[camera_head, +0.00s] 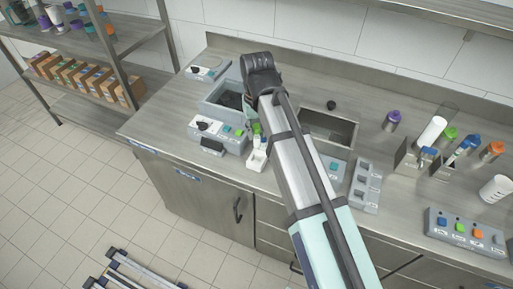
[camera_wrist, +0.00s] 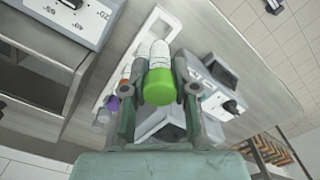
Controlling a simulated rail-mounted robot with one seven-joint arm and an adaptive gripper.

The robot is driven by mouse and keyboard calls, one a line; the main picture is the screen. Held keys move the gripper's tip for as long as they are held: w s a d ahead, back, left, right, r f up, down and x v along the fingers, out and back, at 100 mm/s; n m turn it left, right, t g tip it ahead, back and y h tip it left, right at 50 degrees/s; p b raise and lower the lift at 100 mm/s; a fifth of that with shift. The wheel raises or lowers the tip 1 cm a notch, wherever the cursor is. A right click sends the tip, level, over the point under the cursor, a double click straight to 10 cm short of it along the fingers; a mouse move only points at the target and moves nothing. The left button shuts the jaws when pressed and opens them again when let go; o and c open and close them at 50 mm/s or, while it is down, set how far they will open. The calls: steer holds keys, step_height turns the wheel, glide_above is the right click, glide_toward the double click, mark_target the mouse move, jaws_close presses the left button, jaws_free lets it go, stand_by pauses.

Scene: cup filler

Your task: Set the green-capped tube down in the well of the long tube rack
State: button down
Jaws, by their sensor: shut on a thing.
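The green-capped tube (camera_wrist: 160,86) is between the two fingers of my gripper (camera_wrist: 160,72) in the wrist view. My gripper is shut on it, with the green cap nearest the camera and the white body pointing away. The long white tube rack (camera_wrist: 164,18) lies just beyond the tube. Tubes with an orange and a purple cap (camera_wrist: 112,103) show at its left side. The tube's lower end and the well are hidden.
A grey device with a black knob (camera_head: 208,127) stands close to the rack's left. A grey basin (camera_head: 218,106) lies behind it. The counter's front edge is near.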

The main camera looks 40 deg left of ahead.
steer(key=shift+f+p, duration=0.85)
steer(key=shift+f, duration=3.9)
steer(key=shift+f, duration=0.1)
steer(key=shift+f, duration=0.1)
steer(key=c, duration=0.9)
jaws_free()
step_height(320, 180, up, 12)
steer(key=shift+r+b, duration=0.2)
steer(key=shift+b, duration=1)
